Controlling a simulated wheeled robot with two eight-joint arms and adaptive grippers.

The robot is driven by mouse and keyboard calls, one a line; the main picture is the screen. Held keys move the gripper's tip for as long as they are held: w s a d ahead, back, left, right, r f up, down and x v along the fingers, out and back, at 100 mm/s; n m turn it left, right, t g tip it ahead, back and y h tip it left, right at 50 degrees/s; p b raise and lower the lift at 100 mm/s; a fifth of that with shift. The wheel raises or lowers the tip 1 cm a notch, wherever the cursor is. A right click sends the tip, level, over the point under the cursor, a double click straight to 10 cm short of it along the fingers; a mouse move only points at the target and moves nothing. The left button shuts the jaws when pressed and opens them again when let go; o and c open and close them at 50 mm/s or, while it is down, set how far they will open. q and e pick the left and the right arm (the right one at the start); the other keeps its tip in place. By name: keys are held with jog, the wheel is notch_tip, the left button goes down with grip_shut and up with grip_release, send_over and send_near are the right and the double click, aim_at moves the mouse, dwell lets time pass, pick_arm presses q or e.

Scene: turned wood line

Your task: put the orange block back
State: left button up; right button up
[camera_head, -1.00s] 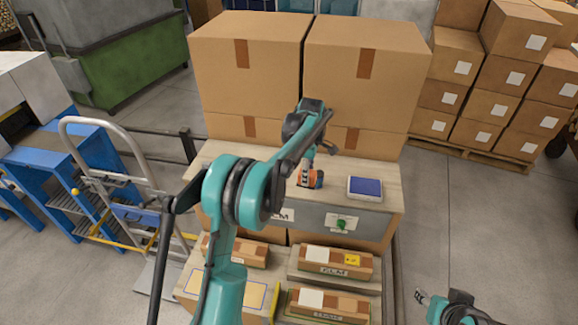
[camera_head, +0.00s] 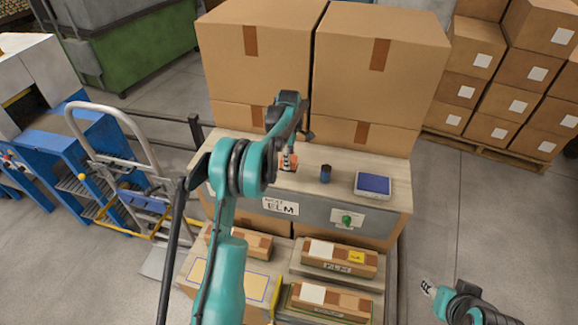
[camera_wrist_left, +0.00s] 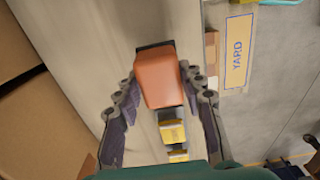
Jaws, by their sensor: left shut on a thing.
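The orange block (camera_head: 289,165) is at my left gripper (camera_head: 287,158), above or on the left part of the wooden bench top (camera_head: 340,165); I cannot tell whether it touches. In the left wrist view the orange block (camera_wrist_left: 156,80) sits between the two fingers of my left gripper (camera_wrist_left: 165,95), which is shut on it. A dark patch shows just beyond the block. Its underside is hidden. My right gripper (camera_head: 429,288) is low at the right, away from the bench, small and unclear.
A dark blue cylinder (camera_head: 326,173) and a blue-topped tray (camera_head: 373,185) stand on the bench, right of the block. Large cartons (camera_head: 380,65) close off its back. Lower shelves hold small parcels (camera_head: 335,259). Yellow pieces (camera_wrist_left: 172,132) show near the fingers. A hand truck (camera_head: 120,150) stands left.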

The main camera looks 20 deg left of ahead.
pick_arm(q)
notch_tip(320, 180, down, 4)
jog(key=shift+w+r, duration=0.1)
jog(key=shift+b, duration=0.3)
jog(key=o, duration=1)
